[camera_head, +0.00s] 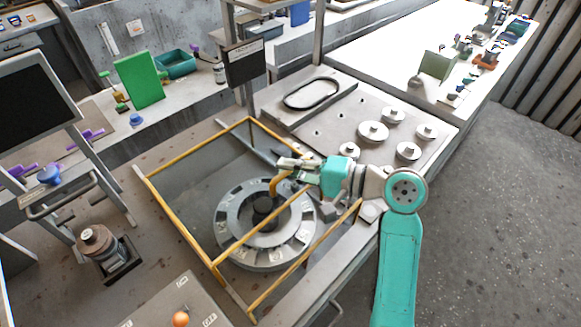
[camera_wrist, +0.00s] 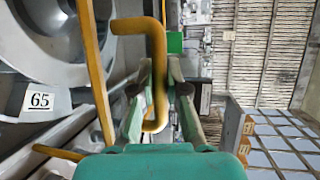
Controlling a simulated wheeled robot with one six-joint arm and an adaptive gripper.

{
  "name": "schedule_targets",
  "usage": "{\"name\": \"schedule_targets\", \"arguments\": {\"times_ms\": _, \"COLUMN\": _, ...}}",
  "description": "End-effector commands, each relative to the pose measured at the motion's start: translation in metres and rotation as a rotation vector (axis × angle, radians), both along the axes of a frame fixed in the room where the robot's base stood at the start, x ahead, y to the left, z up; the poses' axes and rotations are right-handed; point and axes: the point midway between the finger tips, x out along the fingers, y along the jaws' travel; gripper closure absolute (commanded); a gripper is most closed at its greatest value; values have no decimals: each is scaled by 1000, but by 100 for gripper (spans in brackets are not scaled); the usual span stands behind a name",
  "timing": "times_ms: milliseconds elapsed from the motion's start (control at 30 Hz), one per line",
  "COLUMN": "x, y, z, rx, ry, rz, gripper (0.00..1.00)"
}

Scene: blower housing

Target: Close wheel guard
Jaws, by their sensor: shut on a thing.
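The wheel guard (camera_head: 180,225) is a yellow-edged frame with see-through panels around a grey numbered wheel (camera_head: 235,205) with a dark hub. I cannot tell how far its cover is tilted. My gripper (camera_head: 284,168) is above the far right part of the wheel, shut on the guard's bent yellow handle (camera_head: 277,186). In the wrist view the handle (camera_wrist: 156,45) passes between the two fingers (camera_wrist: 160,88). The handle's attachment is hard to see.
A grey motor-like part (camera_head: 100,247) stands left of the guard. A panel with an orange knob (camera_head: 180,319) is at the front. A plate with several round knobs (camera_head: 373,132) lies behind my arm. Open floor (camera_head: 500,220) is at the right.

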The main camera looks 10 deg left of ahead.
Motion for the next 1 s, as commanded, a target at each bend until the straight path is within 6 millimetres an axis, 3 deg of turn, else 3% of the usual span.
{"name": "schedule_targets", "arguments": {"times_ms": 167, "x": -4, "y": -6, "z": -1, "rx": -1, "ry": 1, "rz": -1, "gripper": 100}}
{"name": "schedule_targets", "arguments": {"times_ms": 400, "x": -36, "y": -49, "z": -1, "rx": -1, "ry": 1, "rz": -5, "gripper": 100}}
{"name": "schedule_targets", "arguments": {"times_ms": 600, "x": -55, "y": -73, "z": -1, "rx": 0, "ry": 0, "rz": -4, "gripper": 100}}
{"name": "schedule_targets", "arguments": {"times_ms": 967, "x": -60, "y": -77, "z": -1, "rx": -2, "ry": 3, "rz": 1, "gripper": 100}}
{"name": "schedule_targets", "arguments": {"times_ms": 1000, "x": -60, "y": -77, "z": -1, "rx": -2, "ry": 3, "rz": 1, "gripper": 84}}
